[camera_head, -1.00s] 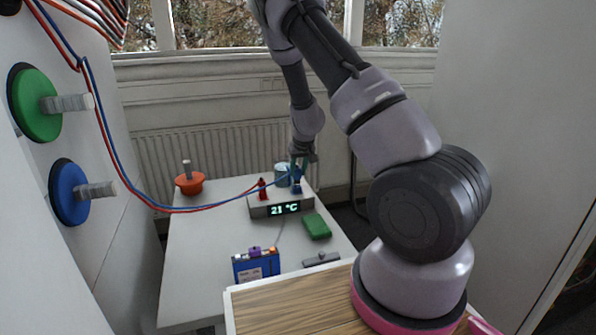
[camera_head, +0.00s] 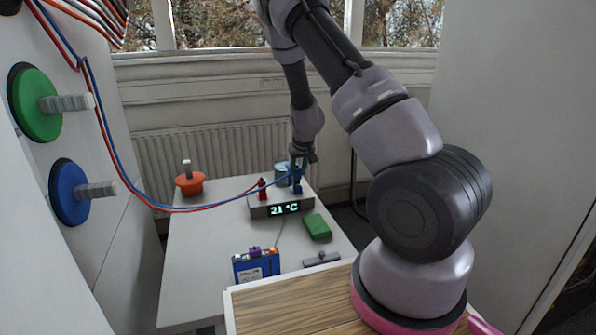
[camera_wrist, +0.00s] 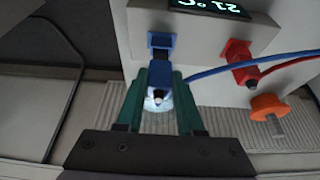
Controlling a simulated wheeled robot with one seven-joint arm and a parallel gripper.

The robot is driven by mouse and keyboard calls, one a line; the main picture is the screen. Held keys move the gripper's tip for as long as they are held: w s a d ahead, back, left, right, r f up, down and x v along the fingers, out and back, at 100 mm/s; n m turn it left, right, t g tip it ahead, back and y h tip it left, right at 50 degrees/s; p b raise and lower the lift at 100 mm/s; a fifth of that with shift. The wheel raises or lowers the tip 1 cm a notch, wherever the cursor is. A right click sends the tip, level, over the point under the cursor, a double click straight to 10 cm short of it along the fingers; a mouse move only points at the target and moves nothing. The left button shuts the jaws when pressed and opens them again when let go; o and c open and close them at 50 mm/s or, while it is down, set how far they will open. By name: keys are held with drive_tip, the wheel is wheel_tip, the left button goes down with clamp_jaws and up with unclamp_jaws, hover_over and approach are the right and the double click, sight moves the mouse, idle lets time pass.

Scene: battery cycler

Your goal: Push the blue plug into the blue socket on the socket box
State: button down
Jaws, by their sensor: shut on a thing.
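The blue socket (camera_wrist: 161,41) is on the box, beside the red plug (camera_wrist: 240,56). My gripper (camera_head: 298,168) is above the box's right end. In the wrist view its green fingers (camera_wrist: 160,77) are shut on the blue plug (camera_wrist: 158,80), whose blue cable leads right. The plug lines up closely with the blue socket. How far it is in, if at all, I cannot tell.
An orange knob (camera_head: 190,183) stands at the table's back left. A green block (camera_head: 317,227), a blue battery pack (camera_head: 256,264) and a grey bar (camera_head: 321,259) lie in front of the box. Red and blue cables (camera_head: 165,208) hang across the left side.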

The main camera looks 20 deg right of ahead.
drive_tip(key=shift+f, duration=1.4)
idle(1.4)
drive_tip(key=shift+c, duration=2.2)
unclamp_jaws()
